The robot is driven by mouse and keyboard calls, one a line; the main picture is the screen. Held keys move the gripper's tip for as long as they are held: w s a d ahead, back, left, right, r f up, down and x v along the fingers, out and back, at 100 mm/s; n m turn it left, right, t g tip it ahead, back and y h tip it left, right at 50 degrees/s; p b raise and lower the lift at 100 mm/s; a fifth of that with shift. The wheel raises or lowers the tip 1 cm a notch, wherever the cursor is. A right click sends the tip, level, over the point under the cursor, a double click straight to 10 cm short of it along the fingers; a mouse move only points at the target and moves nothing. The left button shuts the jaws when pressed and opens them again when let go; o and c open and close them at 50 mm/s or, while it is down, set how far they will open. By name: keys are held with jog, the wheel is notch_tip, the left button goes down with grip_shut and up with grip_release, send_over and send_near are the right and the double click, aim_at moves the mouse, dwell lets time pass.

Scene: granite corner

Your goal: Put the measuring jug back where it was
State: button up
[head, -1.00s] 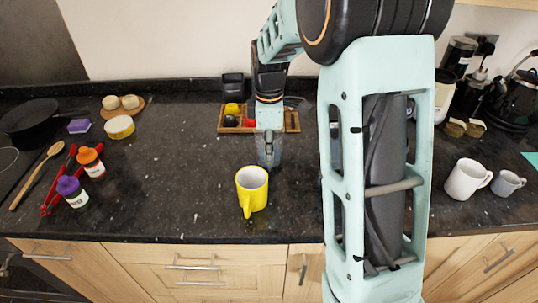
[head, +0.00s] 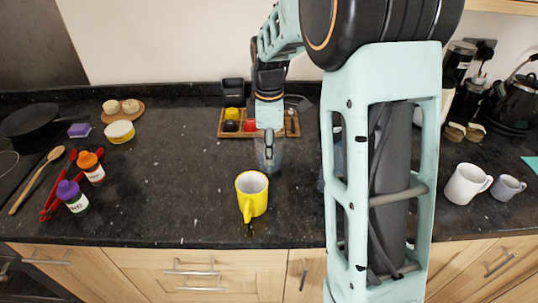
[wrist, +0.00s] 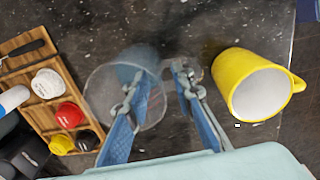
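The measuring jug (wrist: 98,92) is clear and see-through. It stands on the dark worktop, and its round rim shows in the wrist view. In the head view the jug (head: 276,158) is partly hidden behind my gripper (head: 268,148). My gripper (wrist: 160,78) is right over the jug, with its two blue fingers apart. One finger overlaps the jug's opening and the other is by its right side. I see no firm contact between the fingers and the jug.
A yellow mug (head: 252,194) stands close in front of the jug, to its right in the wrist view. A wooden tray (head: 222,130) with colored jars is behind. The worktop left of the jug is clear.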

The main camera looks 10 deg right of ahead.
jog(key=r, duration=1)
jog(key=shift+s+r, duration=0.2)
jog(key=shift+s, duration=0.05)
